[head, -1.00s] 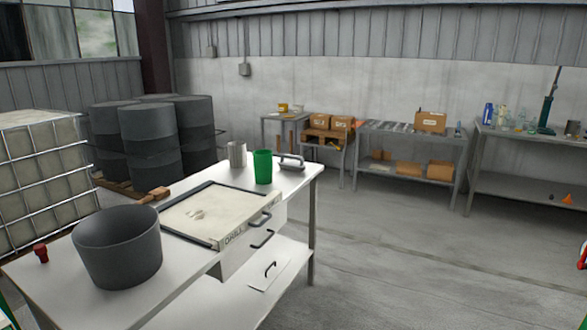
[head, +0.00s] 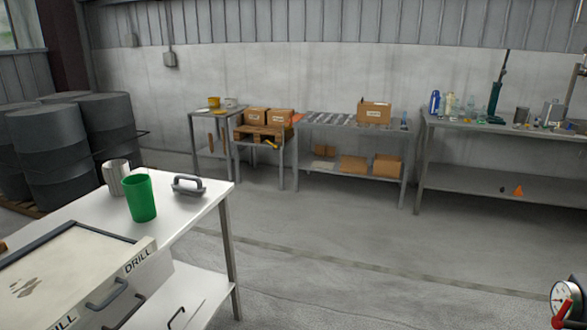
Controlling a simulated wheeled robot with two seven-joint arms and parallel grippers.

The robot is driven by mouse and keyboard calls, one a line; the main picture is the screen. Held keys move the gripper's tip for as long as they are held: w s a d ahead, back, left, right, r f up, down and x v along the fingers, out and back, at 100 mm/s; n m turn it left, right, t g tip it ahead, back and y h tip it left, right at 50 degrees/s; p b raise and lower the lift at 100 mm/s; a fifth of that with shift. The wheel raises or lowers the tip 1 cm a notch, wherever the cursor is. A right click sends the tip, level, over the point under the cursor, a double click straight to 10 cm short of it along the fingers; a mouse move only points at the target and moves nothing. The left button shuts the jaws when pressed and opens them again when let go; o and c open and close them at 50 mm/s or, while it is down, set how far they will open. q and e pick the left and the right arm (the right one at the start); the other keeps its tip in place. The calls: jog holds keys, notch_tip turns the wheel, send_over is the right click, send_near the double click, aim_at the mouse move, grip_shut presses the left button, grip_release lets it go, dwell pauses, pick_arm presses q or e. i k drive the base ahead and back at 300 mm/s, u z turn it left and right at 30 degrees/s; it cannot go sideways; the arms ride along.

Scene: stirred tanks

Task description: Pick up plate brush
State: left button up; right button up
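A grey block with an arched handle (head: 188,185), which may be the plate brush, lies near the far right corner of the white worktable (head: 205,212). A green cup (head: 140,198) and a metal cup (head: 116,177) stand to its left, apart from it. The underside of the block is hidden, so I cannot tell whether it has bristles. Neither of my grippers shows in the head view.
A drawer unit labelled DRILL (head: 140,268) sits at the near left. Dark drums (head: 70,145) stand at the left. Benches with boxes (head: 374,112) line the back wall. A gauge (head: 563,295) shows at the lower right. The middle floor is open.

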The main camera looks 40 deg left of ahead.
aim_at(199, 190)
jog(key=u, duration=0.15)
jog(key=i, duration=1.75)
jog(key=u, duration=0.9)
